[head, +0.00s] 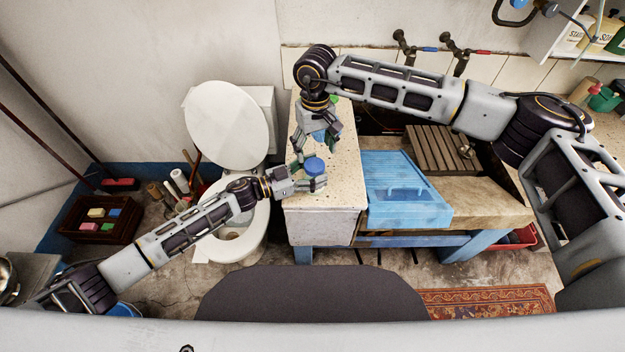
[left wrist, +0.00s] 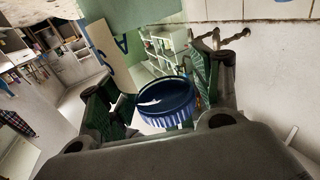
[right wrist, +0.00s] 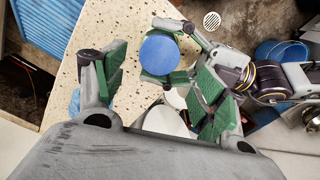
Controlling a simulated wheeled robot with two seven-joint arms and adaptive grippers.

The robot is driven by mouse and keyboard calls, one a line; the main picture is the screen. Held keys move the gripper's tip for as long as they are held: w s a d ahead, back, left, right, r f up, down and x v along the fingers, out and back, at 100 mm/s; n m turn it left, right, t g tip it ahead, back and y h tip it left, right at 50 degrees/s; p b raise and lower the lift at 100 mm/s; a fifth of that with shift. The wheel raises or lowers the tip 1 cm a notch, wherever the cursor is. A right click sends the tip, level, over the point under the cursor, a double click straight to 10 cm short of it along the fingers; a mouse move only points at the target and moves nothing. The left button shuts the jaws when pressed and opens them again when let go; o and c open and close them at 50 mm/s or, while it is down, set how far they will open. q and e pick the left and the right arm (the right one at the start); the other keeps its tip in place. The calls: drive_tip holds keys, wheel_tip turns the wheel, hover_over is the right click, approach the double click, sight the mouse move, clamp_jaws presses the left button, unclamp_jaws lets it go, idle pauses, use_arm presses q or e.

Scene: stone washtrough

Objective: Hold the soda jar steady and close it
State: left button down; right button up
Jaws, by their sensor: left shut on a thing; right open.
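The soda jar stands at the front left of the speckled counter. My right gripper (head: 312,152) is open and points down just above and behind the lid. In the right wrist view its green-padded fingers stand apart on either side of the lid.
The speckled counter (head: 322,198) has a blue item (head: 320,135) and a green item (head: 333,99) behind the jar, near my right gripper. A blue washboard-like panel (head: 403,200) lies to the right. A toilet (head: 228,125) stands to the left.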

sight(314, 164)
drive_tip(key=shift+f, duration=3.05)
drive_tip(key=c, duration=1.1)
drive_tip(key=shift+m, duration=0.3)
drive_tip(key=shift+m, duration=1.3)
drive_tip(key=o, duration=1.1)
